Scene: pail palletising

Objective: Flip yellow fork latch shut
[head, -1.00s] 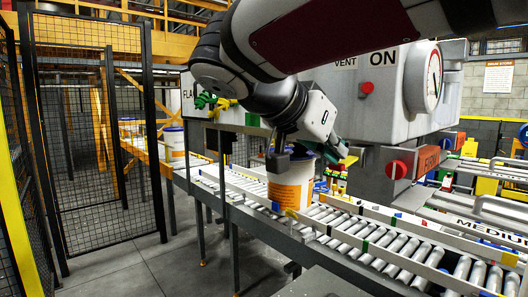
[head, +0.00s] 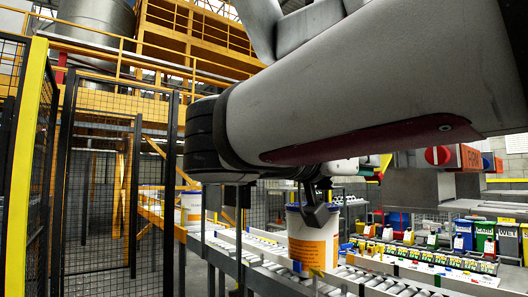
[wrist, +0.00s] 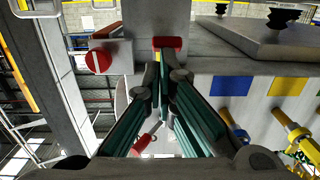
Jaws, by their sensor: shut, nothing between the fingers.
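My gripper (wrist: 163,80) is shut and empty, its two dark green-lined fingers meeting at the tips in the wrist view. In the head view the dark gripper end (head: 318,205) is partly hidden by my arm and overlaps the pail. Two yellow-ended levers (wrist: 296,132) stand at the lower right of the wrist view, apart from the fingers. I cannot tell whether one is the yellow fork latch. A red block (wrist: 167,43) lies just beyond the fingertips, and I cannot tell whether they touch it.
A white pail with an orange label (head: 312,243) stands on the roller conveyor (head: 355,275). Another pail (head: 191,208) is farther back. A red knob (wrist: 99,60) is left of the fingers on a grey machine. Mesh fencing (head: 100,190) stands at left.

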